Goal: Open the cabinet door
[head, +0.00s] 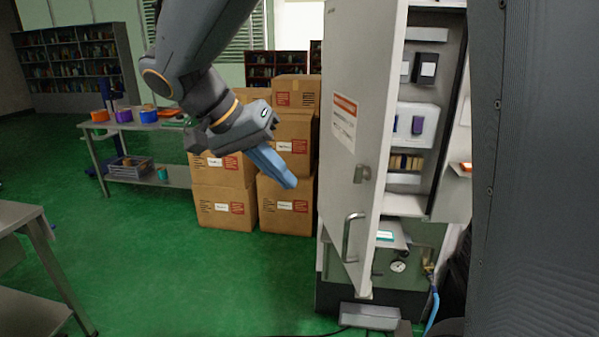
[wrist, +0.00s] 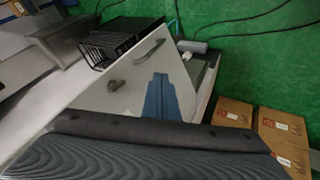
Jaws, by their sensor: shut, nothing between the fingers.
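The cabinet door (head: 370,75) is a tall pale panel. It stands swung outward, well open, so the inside of the cabinet (head: 434,30) shows to its right. A curved metal handle (head: 347,238) is on its lower part, with a small latch (head: 361,174) above. In the wrist view the door (wrist: 95,98), handle (wrist: 150,52) and latch (wrist: 116,86) show at a tilt. My gripper (head: 289,181) has blue fingers pressed together and empty. It hangs left of the door, apart from the handle. The fingers also show in the wrist view (wrist: 161,90).
Stacked cardboard boxes (head: 225,205) stand behind my gripper, left of the cabinet. A metal table (head: 50,250) is at the lower left, and a bench (head: 150,172) with coloured rolls is farther back. Green floor between is clear. A blue hose (head: 433,310) hangs by the cabinet.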

